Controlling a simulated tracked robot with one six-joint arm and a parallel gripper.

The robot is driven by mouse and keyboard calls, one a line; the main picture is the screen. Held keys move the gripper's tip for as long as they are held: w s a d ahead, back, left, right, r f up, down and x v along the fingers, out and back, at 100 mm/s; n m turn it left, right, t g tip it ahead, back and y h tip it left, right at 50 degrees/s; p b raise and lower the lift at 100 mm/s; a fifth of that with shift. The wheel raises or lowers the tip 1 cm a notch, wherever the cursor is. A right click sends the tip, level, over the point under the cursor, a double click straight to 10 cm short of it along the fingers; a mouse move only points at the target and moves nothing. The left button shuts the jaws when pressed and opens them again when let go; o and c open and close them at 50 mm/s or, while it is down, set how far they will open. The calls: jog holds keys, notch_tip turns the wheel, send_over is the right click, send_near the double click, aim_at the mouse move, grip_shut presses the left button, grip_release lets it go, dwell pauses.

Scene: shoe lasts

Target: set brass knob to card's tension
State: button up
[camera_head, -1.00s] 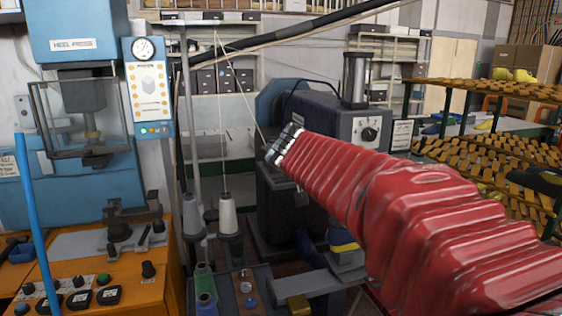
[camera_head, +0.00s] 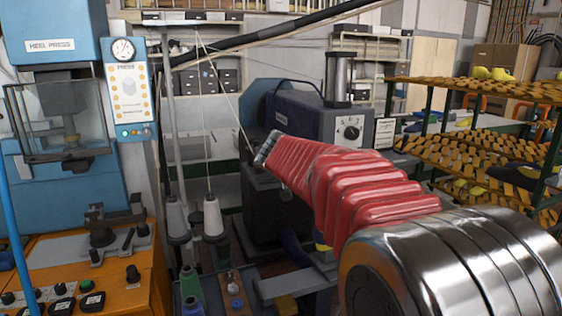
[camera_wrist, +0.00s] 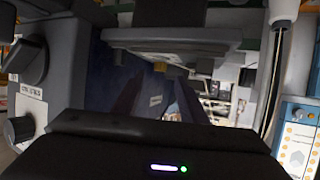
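A dark round knob (camera_head: 351,132) sits on a pale numbered dial on the front of the dark grey machine; I cannot make out a brass colour on it. A white card (camera_head: 384,132) with print too small to read stands just right of it. In the wrist view a dark knob (camera_wrist: 26,62) shows at the left edge, beside a pale lettered panel (camera_wrist: 27,104). My gripper (camera_wrist: 157,92) shows two dark fingers apart with nothing held between them.
The blue heel press (camera_head: 62,130) stands at left over an orange bench (camera_head: 115,270). Thread cones (camera_head: 213,218) and a taut thread stand left of my arm. A rack of wooden slats (camera_head: 480,150) fills the right. A black hose crosses above the machine.

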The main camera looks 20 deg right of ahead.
jog(key=shift+x, duration=2.9)
jog(key=shift+c, duration=0.4)
grip_shut()
